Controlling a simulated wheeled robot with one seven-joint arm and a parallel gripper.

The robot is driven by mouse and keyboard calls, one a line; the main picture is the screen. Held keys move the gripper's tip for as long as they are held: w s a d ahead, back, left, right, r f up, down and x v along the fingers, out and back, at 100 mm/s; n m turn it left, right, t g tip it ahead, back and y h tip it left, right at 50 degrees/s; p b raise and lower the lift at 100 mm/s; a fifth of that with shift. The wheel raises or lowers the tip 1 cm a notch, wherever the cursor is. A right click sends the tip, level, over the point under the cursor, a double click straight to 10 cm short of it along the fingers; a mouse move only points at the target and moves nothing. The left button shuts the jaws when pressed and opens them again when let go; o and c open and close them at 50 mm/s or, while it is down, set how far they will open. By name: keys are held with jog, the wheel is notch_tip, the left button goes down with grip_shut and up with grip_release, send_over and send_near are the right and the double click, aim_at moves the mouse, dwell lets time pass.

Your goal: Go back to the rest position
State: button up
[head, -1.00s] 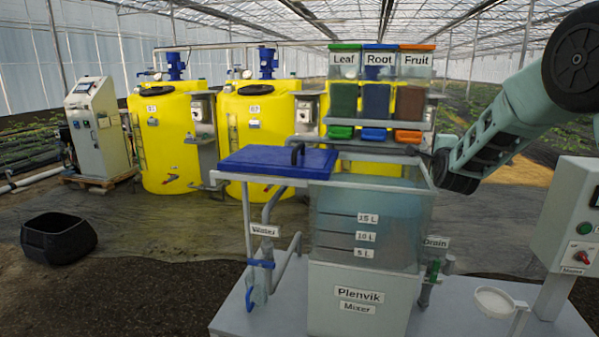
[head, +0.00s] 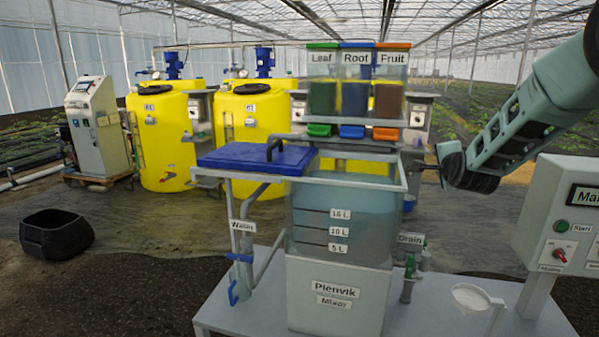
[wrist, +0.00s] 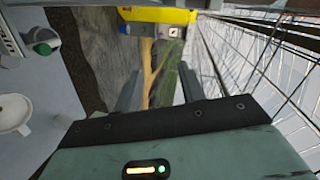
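My gripper shows in the wrist view (wrist: 158,88): its two dark fingers stand apart with nothing between them. In the head view my arm reaches in from the right edge, and its wrist hangs just right of the tank's upper rim, above the drain side. The mixer tank (head: 335,252) stands upright on the skid, with bluish liquid below its rim. The blue lid (head: 255,158) lies left of the tank's opening, its dark handle at its right end. The Leaf (head: 322,97), Root (head: 356,98) and Fruit (head: 389,98) hoppers stand in a row behind the tank.
A control box (head: 562,205) with a green button and a red switch stands on the right, near my arm. A shallow white cup (head: 470,296) sits on the skid's right part. Yellow tanks (head: 160,135) stand behind. A black bin (head: 56,232) lies on the floor at left.

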jog(key=s+a+f+n+g+y, duration=0.1)
jog(key=s+f+n+g, duration=0.4)
jog(key=s, duration=0.8)
jog(key=s+a+f+n+g+y, duration=0.1)
jog(key=s+a+f+n+g, duration=0.15)
jog(key=s+n, duration=0.7)
jog(key=s+a+f+n+g+y, duration=0.1)
jog(key=s+f+n+g, duration=0.3)
jog(key=s, duration=1.1)
jog(key=s+a+r+n+g, duration=0.1)
jog(key=s+a+n+g, duration=0.1)
jog(key=s+a, duration=0.4)
jog(key=s+a+n+g, duration=0.1)
jog(key=s+a+n, duration=0.3)
jog(key=s+a, duration=0.3)
jog(key=a, duration=0.5)
jog(key=shift+r+g+y, duration=0.3)
jog(key=shift+r+g, duration=0.05)
